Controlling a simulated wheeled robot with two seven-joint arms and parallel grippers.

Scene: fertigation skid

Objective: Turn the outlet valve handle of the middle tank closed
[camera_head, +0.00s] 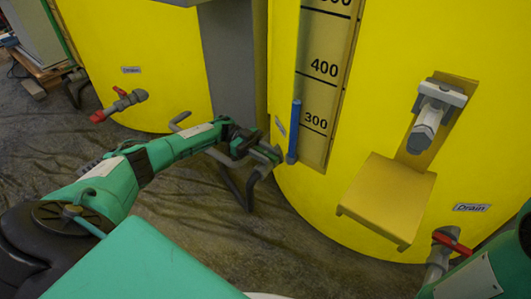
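A large yellow tank (400,70) fills the right half of the head view.
A yellow bracket (388,200) juts from the tank below a grey fitting (437,105). A drain valve with a red handle (452,242) is near my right arm. Another yellow tank (150,60) with a red-handled drain valve (97,116) stands left.

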